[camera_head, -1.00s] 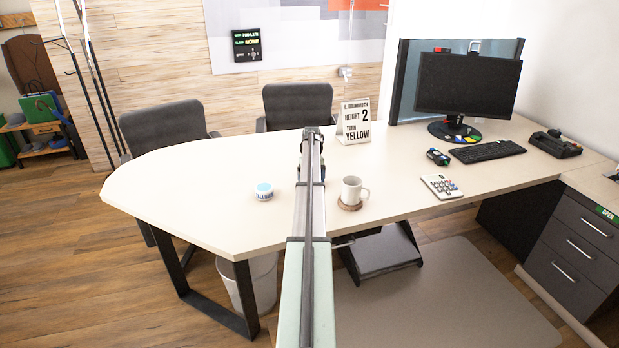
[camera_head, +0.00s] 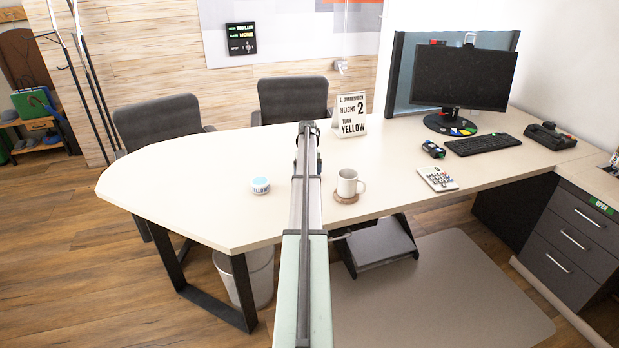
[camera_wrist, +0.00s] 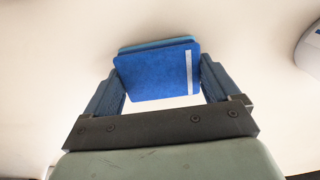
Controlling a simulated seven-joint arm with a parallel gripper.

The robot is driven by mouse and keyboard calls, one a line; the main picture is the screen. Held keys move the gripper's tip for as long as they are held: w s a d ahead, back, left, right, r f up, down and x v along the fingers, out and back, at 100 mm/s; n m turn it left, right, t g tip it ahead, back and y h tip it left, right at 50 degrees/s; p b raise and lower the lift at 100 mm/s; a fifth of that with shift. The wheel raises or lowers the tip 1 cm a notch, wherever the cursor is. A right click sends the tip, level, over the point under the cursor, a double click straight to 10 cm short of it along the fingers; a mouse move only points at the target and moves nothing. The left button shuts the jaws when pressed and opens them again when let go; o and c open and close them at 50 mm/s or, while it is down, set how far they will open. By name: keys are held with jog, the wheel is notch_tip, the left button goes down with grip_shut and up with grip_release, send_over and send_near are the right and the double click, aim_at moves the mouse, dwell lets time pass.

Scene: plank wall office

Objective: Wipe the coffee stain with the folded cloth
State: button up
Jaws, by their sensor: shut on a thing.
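The folded cloth (camera_wrist: 156,72) is blue with a pale stripe near its right edge, and it shows in the wrist view. My gripper (camera_wrist: 160,78) has one finger on each side of it and is shut on it. The pale desk surface lies beyond the cloth in the wrist view. In the head view, my own arm covers the gripper and cloth over the desk (camera_head: 190,190). I cannot tell whether the cloth touches the desk. No coffee stain is visible in either view; it may be hidden behind my arm or the cloth.
A white tub (camera_head: 260,187) stands left of my arm, and a mug (camera_head: 347,184) on a coaster (camera_head: 346,197) stands close on its right. A sign (camera_head: 351,116), calculator (camera_head: 437,179), keyboard (camera_head: 482,145) and monitor (camera_head: 465,78) are farther right. The desk's left end is clear.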

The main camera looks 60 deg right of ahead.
jog(key=w+d, duration=0.4)
jog(key=shift+w+d+r, duration=0.1)
jog(key=shift+w+d, duration=0.05)
notch_tip(320, 180, up, 8)
dwell(0.7)
